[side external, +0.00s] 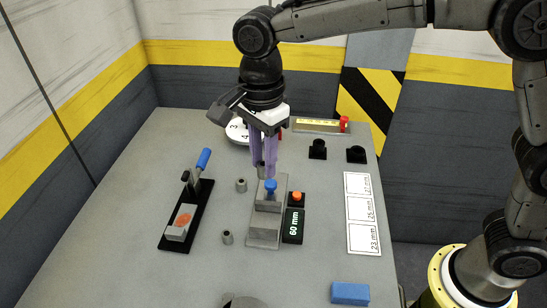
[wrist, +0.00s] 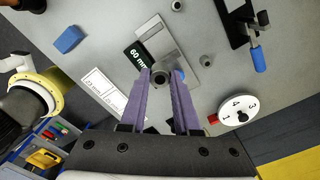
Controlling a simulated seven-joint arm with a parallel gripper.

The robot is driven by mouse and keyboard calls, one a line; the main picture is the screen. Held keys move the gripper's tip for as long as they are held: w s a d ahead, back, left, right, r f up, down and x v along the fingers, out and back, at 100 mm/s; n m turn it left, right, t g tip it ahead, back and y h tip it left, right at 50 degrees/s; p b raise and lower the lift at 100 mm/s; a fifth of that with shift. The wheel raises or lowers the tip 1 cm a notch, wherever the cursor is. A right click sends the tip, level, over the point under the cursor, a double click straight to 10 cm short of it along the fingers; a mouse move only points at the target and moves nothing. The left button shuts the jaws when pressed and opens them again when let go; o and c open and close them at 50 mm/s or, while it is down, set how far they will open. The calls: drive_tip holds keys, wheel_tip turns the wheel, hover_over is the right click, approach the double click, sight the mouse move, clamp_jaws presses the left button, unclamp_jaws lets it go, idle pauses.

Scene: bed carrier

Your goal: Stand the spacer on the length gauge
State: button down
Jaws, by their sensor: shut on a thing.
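My gripper (side external: 263,160), with purple fingers, points down and is shut on a grey hollow spacer (side external: 261,171). In the wrist view the spacer (wrist: 161,74) shows between the fingertips (wrist: 161,80). The length gauge is a grey metal base (side external: 264,234) with a raised block, a blue knob (side external: 270,185) and a black "60 mm" display (side external: 293,226) with an orange button. The held spacer is upright, close above the gauge's far end near the blue knob. I cannot tell whether it touches the gauge. In the wrist view the fingers partly hide the knob.
Two loose grey spacers stand left of the gauge, one farther (side external: 241,185), one nearer (side external: 227,237). A blue-handled clamp (side external: 203,159) stands at the left. A white card (side external: 362,213) with mm labels, two black holders (side external: 317,149) and a blue block (side external: 350,293) lie right.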

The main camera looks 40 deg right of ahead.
drive_tip(key=shift+f, duration=7.15)
drive_tip(key=shift+f, duration=0.5)
drive_tip(key=c, duration=0.6)
unclamp_jaws()
drive_tip(key=shift+o, duration=0.2)
wheel_tip(320, 180, up, 14)
drive_tip(key=shift+f, duration=0.1)
